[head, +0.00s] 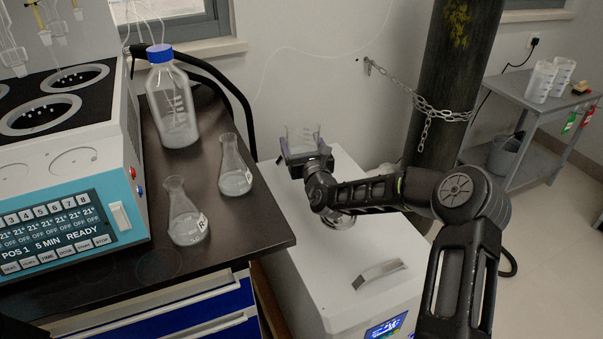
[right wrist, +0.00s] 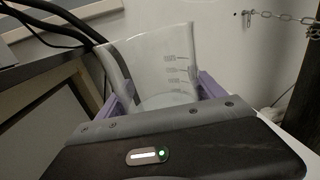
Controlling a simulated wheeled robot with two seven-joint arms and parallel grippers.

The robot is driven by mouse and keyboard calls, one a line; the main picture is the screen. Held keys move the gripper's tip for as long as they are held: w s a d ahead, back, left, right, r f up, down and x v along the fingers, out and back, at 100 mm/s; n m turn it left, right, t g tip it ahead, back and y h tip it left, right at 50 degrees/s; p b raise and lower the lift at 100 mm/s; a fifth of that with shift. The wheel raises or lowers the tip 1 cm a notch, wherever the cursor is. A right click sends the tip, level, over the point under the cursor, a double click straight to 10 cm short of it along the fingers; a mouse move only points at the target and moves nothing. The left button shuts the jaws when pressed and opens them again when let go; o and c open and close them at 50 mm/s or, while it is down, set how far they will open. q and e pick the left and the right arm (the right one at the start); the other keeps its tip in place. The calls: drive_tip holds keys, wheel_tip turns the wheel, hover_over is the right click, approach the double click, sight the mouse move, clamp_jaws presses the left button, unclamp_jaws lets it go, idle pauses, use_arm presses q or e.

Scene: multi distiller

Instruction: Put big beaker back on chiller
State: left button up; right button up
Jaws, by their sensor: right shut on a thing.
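In the right wrist view the beaker (right wrist: 160,62) stands slightly tilted between the purple fingers of the gripper (right wrist: 162,100). Its lower part is hidden by the gripper body, so I cannot tell whether it touches the chiller top. My right forearm covers part of the chiller top. My left gripper is not in view.
The dark bench (head: 255,228) on the left holds two conical flasks (head: 187,215) (head: 234,168), a blue-capped bottle (head: 172,105) and the distiller (head: 75,205). A dark cylinder (head: 445,75) with a chain stands behind my arm. The chiller's front top, around its handle (head: 379,273), is clear.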

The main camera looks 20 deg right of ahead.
drive_tip(key=shift+f, duration=1.85)
drive_tip(key=shift+f, duration=0.1)
drive_tip(key=shift+f+b, duration=0.55)
drive_tip(key=shift+f, duration=1.25)
drive_tip(key=shift+f, duration=0.2)
drive_tip(key=o, duration=2)
drive_tip(key=shift+r, duration=0.1)
